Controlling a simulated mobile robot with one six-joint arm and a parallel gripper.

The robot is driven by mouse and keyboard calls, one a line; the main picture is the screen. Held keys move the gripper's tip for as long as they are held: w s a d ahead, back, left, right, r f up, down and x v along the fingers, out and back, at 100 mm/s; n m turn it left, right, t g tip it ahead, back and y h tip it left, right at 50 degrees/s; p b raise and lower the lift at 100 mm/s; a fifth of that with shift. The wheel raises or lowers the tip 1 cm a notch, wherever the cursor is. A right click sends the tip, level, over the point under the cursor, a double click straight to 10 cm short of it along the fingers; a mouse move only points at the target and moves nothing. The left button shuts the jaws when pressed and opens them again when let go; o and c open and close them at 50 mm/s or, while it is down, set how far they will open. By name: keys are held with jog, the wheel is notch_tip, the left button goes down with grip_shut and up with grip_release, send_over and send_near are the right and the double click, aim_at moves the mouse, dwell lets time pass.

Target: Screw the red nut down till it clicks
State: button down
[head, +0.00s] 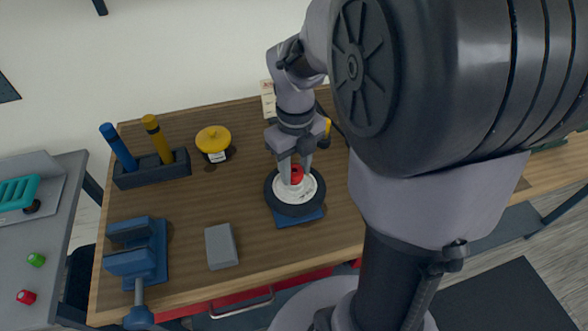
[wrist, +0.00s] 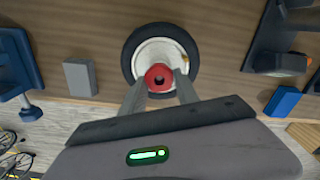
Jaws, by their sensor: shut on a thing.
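The red nut (head: 296,174) sits at the centre of a white hub (head: 309,187) inside a black wheel (head: 277,201), which rests on a blue base (head: 309,217) on the wooden bench. My gripper (head: 296,170) reaches down from above with its fingers on both sides of the nut, shut on it. In the wrist view the red nut (wrist: 158,77) shows as a ring with a dark hole, between the two grey fingertips. Whether the nut is fully seated cannot be told.
A blue vise (head: 140,255) and a grey block (head: 221,246) lie left of the wheel. A yellow-capped jar (head: 213,140) and a rack (head: 152,170) with blue and yellow handles stand behind them. Green (head: 36,260) and red (head: 26,297) nuts lie on the grey side table.

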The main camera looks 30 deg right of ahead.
aim_at(296, 174)
jog(key=shift+m+b, duration=0.55)
jog(key=shift+m, duration=0.65)
jog(key=c, duration=1.3)
grip_release()
jog(key=o, duration=0.5)
jog(key=shift+s+d, duration=0.1)
jog(key=shift+s, duration=0.1)
jog(key=shift+c, duration=0.2)
jog(key=shift+w, duration=0.1)
jog(key=shift+r, duration=0.15)
notch_tip(296, 174, up, 17)
jog(key=p, duration=0.7)
jog(key=shift+r, duration=0.1)
